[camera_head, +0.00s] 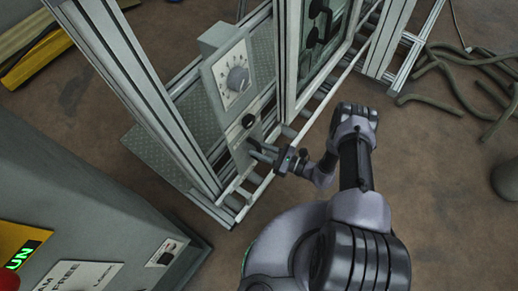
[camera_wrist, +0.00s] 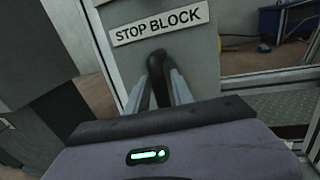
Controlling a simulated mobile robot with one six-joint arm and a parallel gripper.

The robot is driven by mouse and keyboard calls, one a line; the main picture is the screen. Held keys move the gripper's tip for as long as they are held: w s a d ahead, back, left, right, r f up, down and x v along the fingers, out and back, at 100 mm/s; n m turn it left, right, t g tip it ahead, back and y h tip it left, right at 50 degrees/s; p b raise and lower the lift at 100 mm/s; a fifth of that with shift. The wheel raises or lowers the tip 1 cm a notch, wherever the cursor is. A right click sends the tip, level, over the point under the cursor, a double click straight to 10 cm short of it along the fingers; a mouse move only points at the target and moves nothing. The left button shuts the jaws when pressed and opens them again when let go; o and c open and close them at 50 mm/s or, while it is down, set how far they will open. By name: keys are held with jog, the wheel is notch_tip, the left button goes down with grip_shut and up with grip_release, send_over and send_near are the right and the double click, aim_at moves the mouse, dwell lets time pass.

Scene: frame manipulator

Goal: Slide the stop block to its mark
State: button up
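The stop block shows in the wrist view as a grey plate (camera_wrist: 205,65) with a "STOP BLOCK" label (camera_wrist: 160,22) and a black handle (camera_wrist: 157,64) below the label. My gripper (camera_wrist: 161,78) has its two grey fingers close on either side of this handle, and they look closed on it. I cannot make out the mark in either view.
A grey panel with a dial (camera_head: 237,79) stands on the metal frame above my gripper. A framed glass door (camera_head: 322,40) is to its right. A grey cabinet (camera_head: 75,200) fills the lower left. Loose hoses (camera_head: 455,75) lie on the floor at right.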

grip_shut()
dwell(1.2)
